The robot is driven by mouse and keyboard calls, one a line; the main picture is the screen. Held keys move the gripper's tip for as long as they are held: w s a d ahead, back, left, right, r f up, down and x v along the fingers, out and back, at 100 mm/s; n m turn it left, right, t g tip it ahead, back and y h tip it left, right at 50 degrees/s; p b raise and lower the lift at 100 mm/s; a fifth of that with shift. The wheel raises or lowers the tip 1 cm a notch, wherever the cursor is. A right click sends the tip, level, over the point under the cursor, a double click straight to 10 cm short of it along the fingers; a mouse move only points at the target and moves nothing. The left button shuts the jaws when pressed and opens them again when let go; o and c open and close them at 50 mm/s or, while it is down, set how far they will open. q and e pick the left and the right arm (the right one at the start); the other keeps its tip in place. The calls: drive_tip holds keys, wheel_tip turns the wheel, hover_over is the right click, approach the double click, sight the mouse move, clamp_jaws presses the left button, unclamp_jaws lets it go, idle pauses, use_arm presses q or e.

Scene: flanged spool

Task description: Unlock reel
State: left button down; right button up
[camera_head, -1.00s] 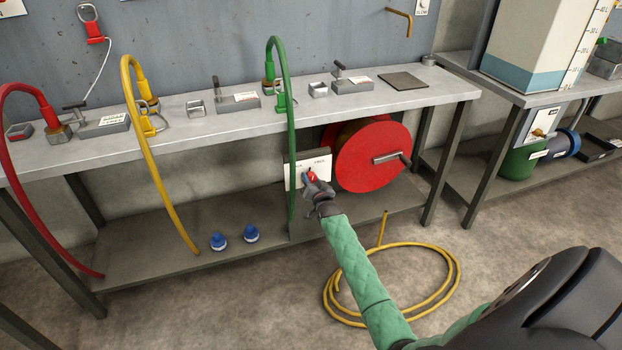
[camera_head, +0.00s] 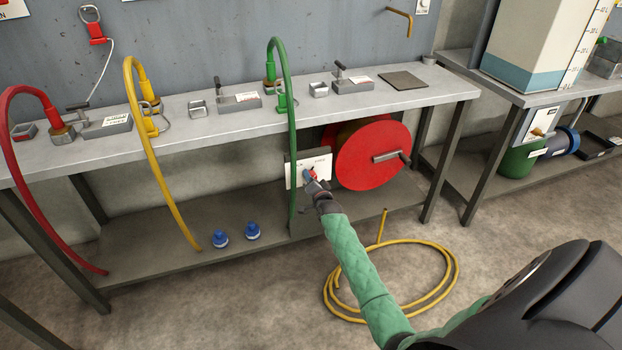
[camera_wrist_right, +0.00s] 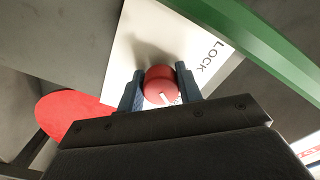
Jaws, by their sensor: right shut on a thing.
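The red reel (camera_head: 372,155), a flanged spool with a crank handle (camera_head: 387,157), sits under the bench. Left of it is a white plate (camera_head: 295,172) with a red knob (camera_head: 312,173). My right gripper (camera_head: 311,176) is at the plate, on the knob. In the right wrist view, the two blue-grey fingers of my right gripper (camera_wrist_right: 160,90) are shut on the red knob (camera_wrist_right: 160,82), one on each side. The white plate (camera_wrist_right: 150,35) there reads "LOCK"; other lettering is partly hidden by the gripper. The knob carries a white mark. My left gripper is not in view.
Yellow (camera_head: 165,170) and red (camera_head: 40,215) hoses hang further left. Two blue fittings (camera_head: 252,232) stand on the lower shelf. A coiled yellow hose (camera_head: 440,283) lies on the floor near my right arm.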

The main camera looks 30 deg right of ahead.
drive_tip(key=o, duration=1)
drive_tip(key=shift+s, duration=0.1)
drive_tip(key=v, duration=0.7)
drive_tip(key=shift+s, duration=0.35)
